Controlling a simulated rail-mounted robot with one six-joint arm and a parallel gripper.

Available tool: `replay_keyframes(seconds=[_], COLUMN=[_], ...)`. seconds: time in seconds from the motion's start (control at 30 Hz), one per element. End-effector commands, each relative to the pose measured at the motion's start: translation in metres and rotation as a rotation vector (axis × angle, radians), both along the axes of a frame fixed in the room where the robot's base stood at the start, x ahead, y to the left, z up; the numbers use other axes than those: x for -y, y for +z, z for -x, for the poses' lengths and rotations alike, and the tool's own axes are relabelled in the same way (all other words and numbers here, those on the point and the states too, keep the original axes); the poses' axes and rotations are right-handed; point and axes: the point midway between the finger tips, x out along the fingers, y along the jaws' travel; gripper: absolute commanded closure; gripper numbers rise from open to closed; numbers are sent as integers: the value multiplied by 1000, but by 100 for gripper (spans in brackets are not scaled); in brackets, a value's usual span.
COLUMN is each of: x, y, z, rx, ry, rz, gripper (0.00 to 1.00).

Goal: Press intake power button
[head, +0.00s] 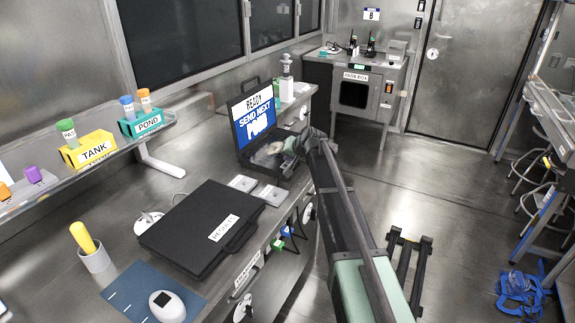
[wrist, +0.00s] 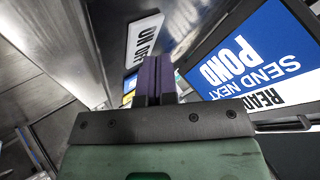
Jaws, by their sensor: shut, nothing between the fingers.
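The intake unit is an open black case with a lit screen (head: 257,117) on the left bench in the head view. Its screen (wrist: 248,62) also shows upside down at the right of the wrist view and reads READY, SEND NEXT POND. A white ON OFF label (wrist: 145,40) is just beyond my fingertips in the wrist view. I cannot make out the button itself. My gripper (wrist: 155,75) has its purple fingers together with nothing between them. In the head view my arm reaches the case's right side, and the fingertips are hard to make out. Contact cannot be told.
A closed black case (head: 190,235) lies nearer on the bench, with white plates (head: 257,188) between the cases. Yellow TANK (head: 90,150) and teal POND (head: 148,124) holders stand on the shelf. A white bottle (head: 287,90) stands behind the open case.

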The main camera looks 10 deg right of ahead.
Motion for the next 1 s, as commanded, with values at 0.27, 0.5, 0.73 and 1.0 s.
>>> replay_keyframes(seconds=[0.27, 0.5, 0.73, 1.0], x=[0, 0, 0, 0], y=[-4, -7, -7, -1], z=[0, 0, 0, 0], rx=[0, 0, 0, 0], ry=[0, 0, 0, 0], rz=[0, 0, 0, 0], gripper=[100, 100, 100, 100])
